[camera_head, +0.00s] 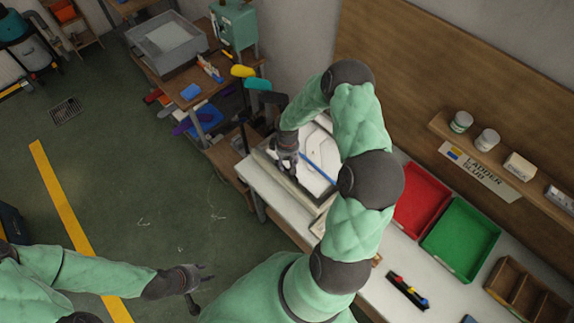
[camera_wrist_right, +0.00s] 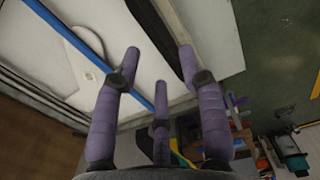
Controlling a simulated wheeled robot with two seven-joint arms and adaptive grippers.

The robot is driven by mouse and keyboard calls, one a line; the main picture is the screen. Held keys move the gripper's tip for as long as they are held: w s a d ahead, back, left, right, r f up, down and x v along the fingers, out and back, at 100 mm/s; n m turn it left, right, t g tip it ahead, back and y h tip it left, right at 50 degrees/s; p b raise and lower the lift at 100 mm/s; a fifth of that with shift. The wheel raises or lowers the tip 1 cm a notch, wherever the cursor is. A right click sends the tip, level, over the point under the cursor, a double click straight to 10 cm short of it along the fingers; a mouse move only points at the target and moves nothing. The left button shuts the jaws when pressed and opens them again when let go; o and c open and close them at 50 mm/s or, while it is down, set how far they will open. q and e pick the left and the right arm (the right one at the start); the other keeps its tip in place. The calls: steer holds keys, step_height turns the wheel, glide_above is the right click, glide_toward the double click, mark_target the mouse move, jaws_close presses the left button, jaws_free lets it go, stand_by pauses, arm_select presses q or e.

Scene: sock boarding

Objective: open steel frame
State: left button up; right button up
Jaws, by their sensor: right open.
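The steel frame (camera_head: 272,166) lies on the white table in the head view, with a dark rim and a pale flat inside. It appears closed or lying flat; I cannot tell which. A blue rod (camera_head: 318,167) lies across its white surface, and it also shows in the right wrist view (camera_wrist_right: 75,40). My right gripper (camera_head: 287,166) is over the frame's left edge, fingers spread and empty. In the right wrist view its fingers (camera_wrist_right: 159,58) are around a pale edge bar and black strip (camera_wrist_right: 162,38); contact is unclear. My left gripper (camera_head: 205,278) is open and empty over the floor.
A red tray (camera_head: 421,198) and a green tray (camera_head: 461,240) stand on the table to the right, with a wooden divided box (camera_head: 527,292) beyond. A wall shelf (camera_head: 505,165) holds jars. A cluttered wooden bench (camera_head: 222,95) stands behind.

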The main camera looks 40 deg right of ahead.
steer(key=shift+f, duration=1.4)
jaws_close()
steer(key=shift+r, duration=0.15)
